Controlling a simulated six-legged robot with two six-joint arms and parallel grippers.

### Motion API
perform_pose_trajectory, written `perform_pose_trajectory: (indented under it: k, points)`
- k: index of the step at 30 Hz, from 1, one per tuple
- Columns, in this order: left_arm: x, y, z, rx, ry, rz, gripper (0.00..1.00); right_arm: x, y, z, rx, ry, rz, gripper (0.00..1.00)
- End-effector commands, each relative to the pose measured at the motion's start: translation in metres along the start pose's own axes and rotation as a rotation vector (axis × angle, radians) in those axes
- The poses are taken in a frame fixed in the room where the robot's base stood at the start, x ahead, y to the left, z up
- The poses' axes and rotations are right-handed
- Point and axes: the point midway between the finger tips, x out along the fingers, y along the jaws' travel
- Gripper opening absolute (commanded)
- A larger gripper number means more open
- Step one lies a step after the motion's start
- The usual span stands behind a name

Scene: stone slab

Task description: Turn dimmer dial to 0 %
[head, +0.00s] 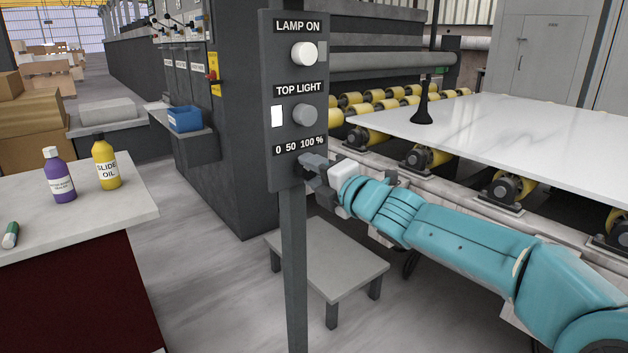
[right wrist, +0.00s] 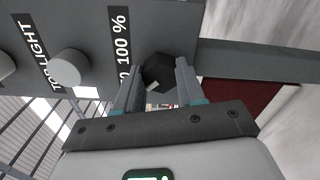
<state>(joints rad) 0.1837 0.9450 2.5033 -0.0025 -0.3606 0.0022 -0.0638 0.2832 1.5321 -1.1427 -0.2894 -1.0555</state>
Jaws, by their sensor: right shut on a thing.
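The dimmer dial (right wrist: 158,70) is a dark, many-sided knob below the "0 50 100 %" label (head: 299,145) on a dark grey panel (head: 267,62). A small pale mark (right wrist: 152,87) shows on its lower-left part in the right wrist view. My right gripper (right wrist: 158,82) is shut on the dial, one finger on each side. In the head view the right gripper (head: 314,166) reaches the panel's lower end from the right and hides most of the dial, so the setting cannot be read there. My left gripper is not in view.
Above the dial are a grey TOP LIGHT knob (head: 304,115) beside a lit white window (head: 278,116) and a white LAMP ON knob (head: 304,54). A low grey stool (head: 330,262) stands behind the post. A white slab (head: 520,130) lies on rollers at right. Bottles stand on the left table (head: 120,205).

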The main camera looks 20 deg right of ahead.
Motion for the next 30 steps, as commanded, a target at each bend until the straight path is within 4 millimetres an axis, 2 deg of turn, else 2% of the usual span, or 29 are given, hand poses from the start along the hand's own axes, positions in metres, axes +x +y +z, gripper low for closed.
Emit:
perform_pose_trajectory:
  k: [12,30]
  points:
    - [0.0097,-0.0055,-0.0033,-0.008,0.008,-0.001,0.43,0.0001,-0.0002,-0.0005,-0.237,0.000,0.000,0.08]
    - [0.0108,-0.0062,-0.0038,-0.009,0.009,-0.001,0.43,0.0000,0.0010,-0.0002,-0.294,0.000,0.000,0.08]
